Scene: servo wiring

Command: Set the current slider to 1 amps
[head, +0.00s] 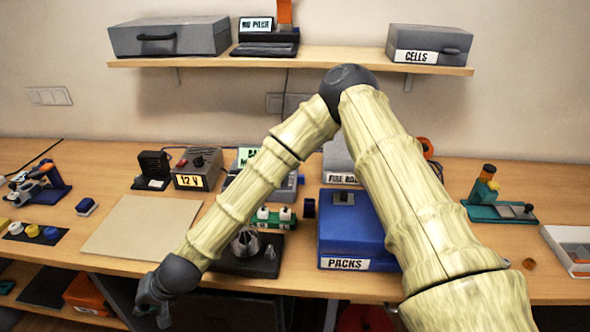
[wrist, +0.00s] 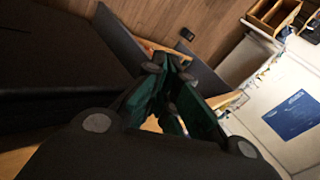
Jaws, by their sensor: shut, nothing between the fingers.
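I cannot make out a marked current slider in either view. A grey box labelled 12 V (head: 197,170) with a red part on top stands at the back left of the bench. Next to it is a grey-blue unit (head: 287,190), partly hidden behind my arm. My gripper (head: 150,312) hangs at the bench's front edge, left of the middle, well apart from both units. In the wrist view my gripper's green fingers (wrist: 172,122) are shut with nothing between them.
A blue PACKS box (head: 350,232) stands beside my arm. A black stand with a metal cone (head: 245,241) and a green board (head: 272,220) are behind my forearm. A bare beige mat (head: 140,226) lies left of my forearm. A teal fixture (head: 500,211) stands on the right.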

